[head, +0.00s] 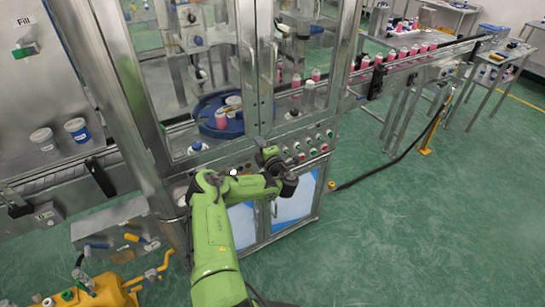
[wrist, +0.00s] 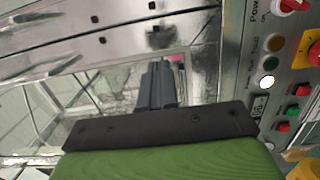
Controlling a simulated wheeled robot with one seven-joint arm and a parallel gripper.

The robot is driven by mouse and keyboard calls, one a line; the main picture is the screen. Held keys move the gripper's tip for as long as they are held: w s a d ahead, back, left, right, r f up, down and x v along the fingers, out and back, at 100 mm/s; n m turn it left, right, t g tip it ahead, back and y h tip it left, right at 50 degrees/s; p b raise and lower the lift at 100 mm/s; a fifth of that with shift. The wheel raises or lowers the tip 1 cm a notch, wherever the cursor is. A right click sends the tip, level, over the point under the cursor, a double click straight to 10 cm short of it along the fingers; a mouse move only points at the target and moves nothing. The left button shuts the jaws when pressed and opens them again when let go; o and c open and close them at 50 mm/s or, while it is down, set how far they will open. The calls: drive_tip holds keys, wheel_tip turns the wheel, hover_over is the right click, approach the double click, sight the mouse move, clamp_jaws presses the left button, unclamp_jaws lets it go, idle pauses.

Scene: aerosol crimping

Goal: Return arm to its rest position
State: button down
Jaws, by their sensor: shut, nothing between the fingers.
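My green arm (head: 216,235) reaches up from the bottom of the head view and bends in front of the machine cabinet. In the head view the gripper end is small and its fingers cannot be made out clearly. In the wrist view my gripper (wrist: 158,85) shows as two dark fingers side by side above a black plate. It is shut and holds nothing. The fingers point toward the machine's metal frame and glass. A control panel (wrist: 285,75) with buttons and switches is to their right, apart from them.
The crimping machine's glass doors (head: 258,60) stand behind my arm, with a blue turntable (head: 205,130) inside. A conveyor with pink bottles (head: 400,55) runs off to the right. Yellow equipment (head: 95,292) is at the lower left. Green floor (head: 420,220) at the right is clear.

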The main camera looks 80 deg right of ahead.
drive_tip(key=v, duration=0.6)
drive_tip(key=shift+s, duration=0.5)
